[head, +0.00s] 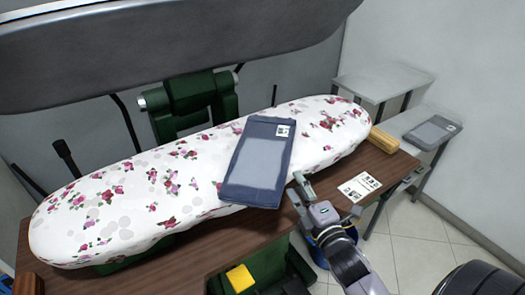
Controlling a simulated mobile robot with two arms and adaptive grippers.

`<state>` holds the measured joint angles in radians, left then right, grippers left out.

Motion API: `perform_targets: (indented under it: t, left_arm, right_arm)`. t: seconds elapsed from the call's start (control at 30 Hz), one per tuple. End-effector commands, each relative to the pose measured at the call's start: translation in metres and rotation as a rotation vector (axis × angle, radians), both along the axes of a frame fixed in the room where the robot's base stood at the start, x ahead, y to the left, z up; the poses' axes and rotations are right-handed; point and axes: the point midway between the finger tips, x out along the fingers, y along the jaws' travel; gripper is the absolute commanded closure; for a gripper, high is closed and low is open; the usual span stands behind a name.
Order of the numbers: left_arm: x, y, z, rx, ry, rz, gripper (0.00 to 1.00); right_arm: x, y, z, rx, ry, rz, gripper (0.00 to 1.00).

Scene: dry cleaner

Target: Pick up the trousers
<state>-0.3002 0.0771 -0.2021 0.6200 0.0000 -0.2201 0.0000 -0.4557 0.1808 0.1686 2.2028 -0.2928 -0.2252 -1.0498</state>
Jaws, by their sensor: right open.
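Folded blue-grey trousers (257,165) with a small white tag lie flat across the flowered ironing board (110,200), with their lower end at the board's front edge. My right gripper (300,187) is open and empty, just to the right of the trousers' lower right edge and apart from them in the picture. A second folded dark garment (432,132) with a white tag lies on a small table at the right. My left gripper is not in view.
A large grey press head (170,45) hangs above the board on a green hinge. A wooden table (385,165) under the board carries a yellow roll (383,139) and a printed white card (359,187). Grey side tables (382,82) stand by the right wall.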

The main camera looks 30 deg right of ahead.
Motion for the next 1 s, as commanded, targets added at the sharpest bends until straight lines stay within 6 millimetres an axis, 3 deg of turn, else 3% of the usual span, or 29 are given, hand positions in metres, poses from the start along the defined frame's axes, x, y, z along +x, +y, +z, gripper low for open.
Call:
perform_targets:
  t: [0.17,0.53,0.8,1.0]
  left_arm:
    - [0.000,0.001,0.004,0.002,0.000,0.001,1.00]
    - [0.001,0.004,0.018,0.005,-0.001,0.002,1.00]
    - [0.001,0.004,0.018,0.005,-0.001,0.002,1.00]
    - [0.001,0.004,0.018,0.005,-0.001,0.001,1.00]
  right_arm:
    - [0.010,-0.001,0.001,0.000,0.000,0.000,0.59]
    - [0.056,-0.005,0.000,0.000,-0.001,0.001,0.59]
    - [0.058,-0.005,-0.002,0.000,0.000,0.001,0.59]
    - [0.058,-0.005,-0.002,0.000,0.000,0.001,0.72]
